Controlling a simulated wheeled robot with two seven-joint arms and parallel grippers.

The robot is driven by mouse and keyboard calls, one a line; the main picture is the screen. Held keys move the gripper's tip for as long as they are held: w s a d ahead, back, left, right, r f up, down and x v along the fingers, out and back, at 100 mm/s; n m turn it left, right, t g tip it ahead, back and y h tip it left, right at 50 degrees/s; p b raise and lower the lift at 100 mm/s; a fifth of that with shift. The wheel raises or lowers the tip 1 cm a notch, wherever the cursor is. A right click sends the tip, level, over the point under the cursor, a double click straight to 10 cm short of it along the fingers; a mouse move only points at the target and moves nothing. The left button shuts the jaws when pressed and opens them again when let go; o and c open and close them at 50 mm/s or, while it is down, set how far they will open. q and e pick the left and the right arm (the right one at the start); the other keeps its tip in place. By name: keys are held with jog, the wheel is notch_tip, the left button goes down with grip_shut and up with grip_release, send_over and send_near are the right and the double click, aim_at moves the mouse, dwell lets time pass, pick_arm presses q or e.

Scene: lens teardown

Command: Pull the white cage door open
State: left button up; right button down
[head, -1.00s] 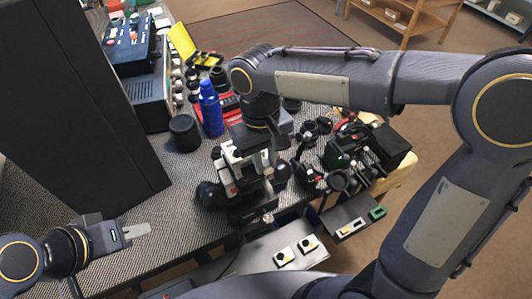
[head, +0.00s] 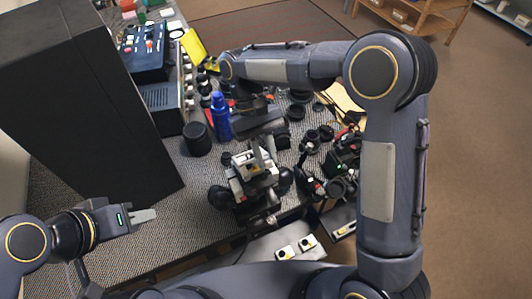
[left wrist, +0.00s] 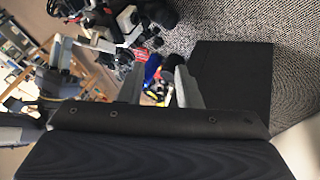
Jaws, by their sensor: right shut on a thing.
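A black-and-white device (head: 250,188) stands upright near the table's front edge in the head view, with round black parts on both sides. I take its white upper part (head: 243,162) as the cage door, but its outline is partly hidden by my gripper. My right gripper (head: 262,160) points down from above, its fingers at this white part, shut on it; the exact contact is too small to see. My left gripper (head: 148,215) is left of the device, away from it. In the left wrist view its two fingers (left wrist: 158,82) stand apart with nothing between them.
A tall black box (head: 90,120) stands at the left. A blue bottle (head: 221,117) and a black cup (head: 197,138) stand behind the device. Several small dark parts crowd the table to its right. Bare table lies between my left gripper and the device.

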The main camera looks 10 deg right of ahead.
pick_arm(q)
jog(key=shift+d, duration=0.1)
jog(key=c, duration=0.4)
jog(key=shift+d+f+n+h, duration=0.25)
jog(key=shift+d+n+h, duration=0.05)
jog(key=shift+d+n, duration=0.1)
jog(key=shift+c, duration=1.1)
jog(key=d+n+g+h, duration=0.1)
jog(key=d+f+n+g+h, duration=0.1)
jog(key=d, duration=0.1)
jog(key=d+n+g, duration=0.1)
jog(key=n, duration=0.1)
jog(key=shift+w+d+f+h, duration=0.3)
jog(key=shift+w+f+h, duration=0.1)
grip_shut()
jog(key=w+d+f+n+g+h, duration=0.1)
jog(key=w+d+f+n+h, duration=0.35)
jog(key=d+n, duration=0.55)
jog(key=w+d+f+n+h, duration=0.3)
jog(key=w+d+f+n, duration=0.2)
jog(key=d+n, duration=0.45)
jog(key=shift+w+a+r+n, duration=0.3)
jog(key=shift+w+r, duration=0.15)
jog(key=shift+r, duration=0.3)
jog(key=shift+w+a+r+n, duration=0.15)
jog(key=shift+w+a+r, duration=0.25)
jog(key=shift+r, duration=0.3)
